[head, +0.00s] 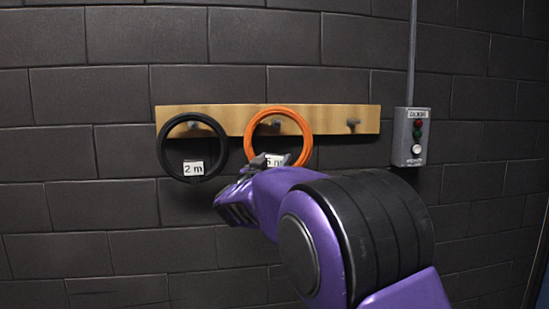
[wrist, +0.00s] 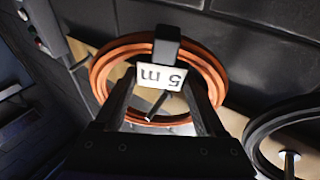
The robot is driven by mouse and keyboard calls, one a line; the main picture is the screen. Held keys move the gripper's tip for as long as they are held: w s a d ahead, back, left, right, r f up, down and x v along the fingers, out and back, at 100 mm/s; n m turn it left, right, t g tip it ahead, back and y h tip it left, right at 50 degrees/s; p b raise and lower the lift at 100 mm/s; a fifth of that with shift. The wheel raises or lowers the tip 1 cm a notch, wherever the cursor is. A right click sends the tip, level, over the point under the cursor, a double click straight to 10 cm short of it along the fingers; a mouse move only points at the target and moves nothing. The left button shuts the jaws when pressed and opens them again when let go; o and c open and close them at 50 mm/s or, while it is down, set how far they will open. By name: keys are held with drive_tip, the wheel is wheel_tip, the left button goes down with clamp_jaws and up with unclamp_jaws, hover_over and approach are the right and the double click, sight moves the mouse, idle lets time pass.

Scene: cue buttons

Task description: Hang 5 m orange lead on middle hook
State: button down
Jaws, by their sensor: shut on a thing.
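The orange lead (head: 308,135) is a coil with a white "5 m" tag (head: 273,161), in front of the wooden rail at its middle hook (head: 275,123). In the head view the hook shows inside the ring, with a gap below the ring's top. Whether the coil is around the hook or in front of it is unclear. My gripper (head: 268,160) is shut on the coil's lower part by the tag. The wrist view shows the orange coil (wrist: 103,68), the upside-down tag (wrist: 160,76) and a hook (wrist: 157,105) within the ring's outline. My arm covers part of the coil's bottom.
A black coil (head: 163,150) tagged "2 m" hangs at the left hook (head: 193,125). The right hook (head: 352,122) on the rail (head: 230,115) is bare. A grey button box (head: 411,137) with red, green and white buttons is on the wall right of the rail.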

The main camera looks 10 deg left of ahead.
drive_tip(key=shift+a+f, duration=0.1)
drive_tip(key=shift+f, duration=0.35)
drive_tip(key=shift+c, duration=2)
unclamp_jaws()
drive_tip(key=o, duration=0.4)
drive_tip(key=shift+w, duration=0.25)
drive_tip(key=shift+r, duration=0.1)
drive_tip(key=shift+s, duration=0.1)
drive_tip(key=shift+s, duration=0.1)
